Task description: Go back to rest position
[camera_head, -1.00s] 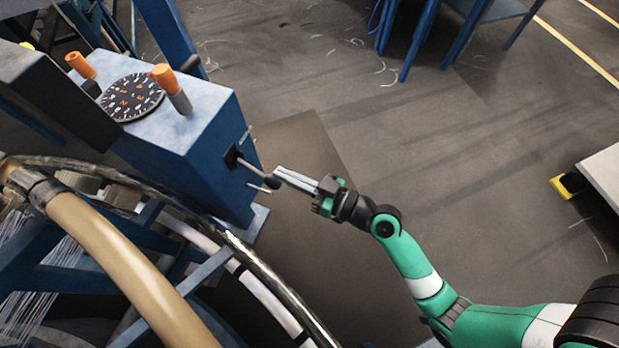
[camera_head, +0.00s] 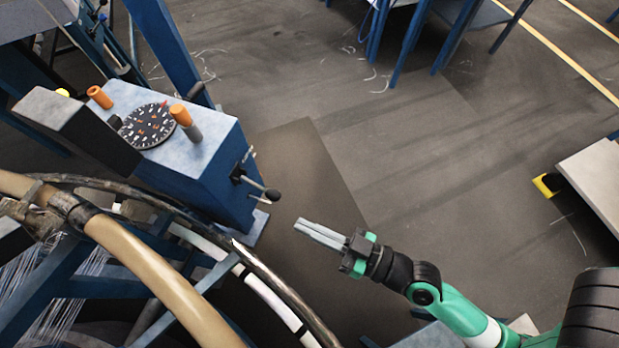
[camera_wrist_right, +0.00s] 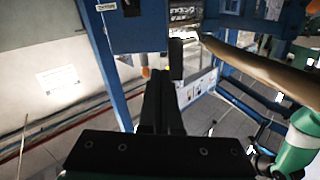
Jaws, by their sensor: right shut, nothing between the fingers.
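My right gripper (camera_head: 300,225) is shut and empty in the head view. It points left toward the blue control box (camera_head: 195,165), apart from it, with bare floor between. A lever with a dark knob (camera_head: 272,195) sticks out from the box's right side, a little beyond the fingertips. In the right wrist view, the dark shut fingers (camera_wrist_right: 162,80) point forward. My left gripper is not in view.
The box carries a round dial (camera_head: 148,126) and orange-topped knobs (camera_head: 181,115). The loom's curved rail and tan hose (camera_head: 150,268) fill the lower left. Blue metal legs (camera_head: 400,45) stand at the top. The floor around the gripper is clear.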

